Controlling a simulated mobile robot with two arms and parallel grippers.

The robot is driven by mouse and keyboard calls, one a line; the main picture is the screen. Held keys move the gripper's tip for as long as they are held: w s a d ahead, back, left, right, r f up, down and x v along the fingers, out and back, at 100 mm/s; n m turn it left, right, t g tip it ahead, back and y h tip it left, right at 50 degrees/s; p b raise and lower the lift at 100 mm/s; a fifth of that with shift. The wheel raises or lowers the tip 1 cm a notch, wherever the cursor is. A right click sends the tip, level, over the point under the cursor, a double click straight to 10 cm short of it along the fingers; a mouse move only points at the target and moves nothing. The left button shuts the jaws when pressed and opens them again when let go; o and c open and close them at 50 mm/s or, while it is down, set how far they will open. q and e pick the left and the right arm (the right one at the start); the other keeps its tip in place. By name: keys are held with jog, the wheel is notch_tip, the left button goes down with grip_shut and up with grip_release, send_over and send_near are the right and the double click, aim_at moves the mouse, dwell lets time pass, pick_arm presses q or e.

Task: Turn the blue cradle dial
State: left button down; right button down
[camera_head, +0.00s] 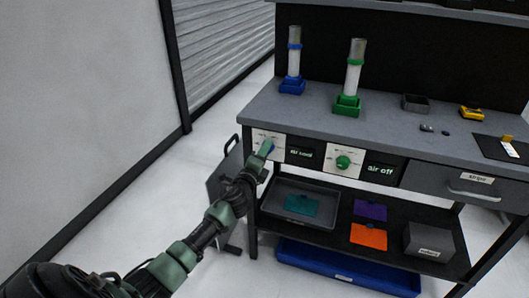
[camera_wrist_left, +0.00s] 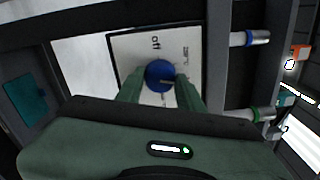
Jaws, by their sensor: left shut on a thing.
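The blue cradle dial (camera_wrist_left: 160,75) sits on a white plate (camera_wrist_left: 125,50) on the front of the workbench. In the head view the dial (camera_head: 271,147) is mostly hidden by my left gripper (camera_head: 265,150). In the left wrist view my left gripper (camera_wrist_left: 160,88) has one finger on each side of the dial and is shut on it. A blue-based cradle with a clear and white tube (camera_head: 293,62) stands upright on the bench above. My right gripper is not in view.
A green dial (camera_head: 343,162) sits on its own plate to the right, beside the "air off" label (camera_head: 381,171). A green-based cradle (camera_head: 347,105) stands on the bench (camera_head: 300,118). The lower shelf holds a grey tray (camera_head: 270,212) and coloured sheets. A dark panel stands left of the bench.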

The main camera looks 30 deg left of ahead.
pick_arm(q)
jog(key=shift+m, duration=1.3)
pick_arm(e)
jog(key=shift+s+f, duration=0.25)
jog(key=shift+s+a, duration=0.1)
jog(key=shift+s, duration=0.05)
pick_arm(q)
jog(key=c, duration=0.9)
grip_release()
jog(key=shift+f, duration=0.1)
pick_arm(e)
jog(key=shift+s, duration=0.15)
